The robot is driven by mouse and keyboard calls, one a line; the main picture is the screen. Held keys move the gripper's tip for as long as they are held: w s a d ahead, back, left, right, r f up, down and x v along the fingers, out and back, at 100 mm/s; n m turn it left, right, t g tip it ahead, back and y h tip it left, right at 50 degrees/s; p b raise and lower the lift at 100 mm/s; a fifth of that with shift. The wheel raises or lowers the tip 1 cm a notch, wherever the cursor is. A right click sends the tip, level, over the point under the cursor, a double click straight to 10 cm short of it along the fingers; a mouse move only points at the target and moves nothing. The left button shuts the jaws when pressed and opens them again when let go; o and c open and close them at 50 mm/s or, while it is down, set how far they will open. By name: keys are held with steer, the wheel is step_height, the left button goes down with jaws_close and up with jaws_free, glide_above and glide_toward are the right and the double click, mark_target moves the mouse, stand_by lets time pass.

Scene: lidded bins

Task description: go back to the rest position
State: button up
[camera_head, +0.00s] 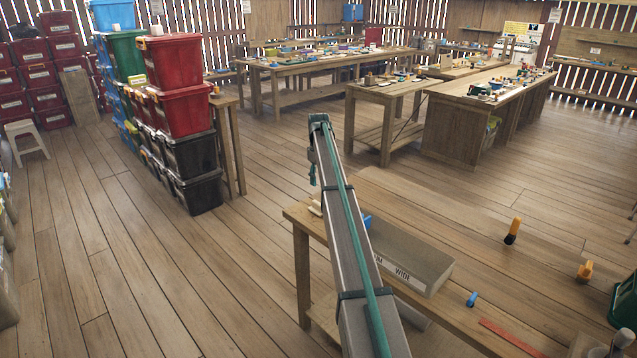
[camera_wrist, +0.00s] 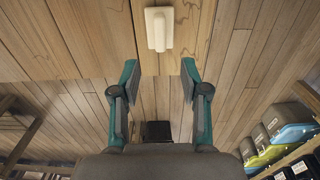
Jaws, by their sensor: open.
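My gripper (camera_wrist: 160,70) shows in the wrist view with its two teal-and-grey fingers spread apart and nothing between them. A cream block-like object (camera_wrist: 158,30) lies on a wooden surface beyond the fingertips, apart from them. In the head view my arm reaches up from the bottom middle across the near workbench (camera_head: 462,318). The fingers cannot be made out there. A small cream piece (camera_head: 315,208) lies at the bench's left end, beside my arm; it looks like the same object.
Stacked lidded bins (camera_head: 180,85) stand at left. Floor between them and the bench is clear.

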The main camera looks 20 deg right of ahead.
steer(key=s+a+f+m, duration=0.1)
steer(key=s+a+f, duration=0.75)
steer(key=s, duration=0.25)
steer(key=s+a+f+m, duration=0.1)
steer(key=s+a+f, duration=0.7)
steer(key=s, duration=0.4)
steer(key=s+a+f+m, duration=0.1)
steer(key=s+a+f, duration=0.6)
steer(key=s+f, duration=0.35)
steer(key=s+a+f+m, duration=0.1)
steer(key=s+a+f, duration=0.15)
steer(key=s, duration=0.65)
steer(key=s+a+f, duration=0.1)
steer(key=s+a, duration=0.2)
steer(key=s, duration=0.5)
steer(key=s+f+g, duration=0.3)
steer(key=s+f, duration=0.6)
steer(key=s, duration=0.5)
steer(key=s+f+g, duration=0.3)
steer(key=s+f, duration=0.6)
steer(key=s, duration=0.5)
steer(key=shift+g, duration=0.4)
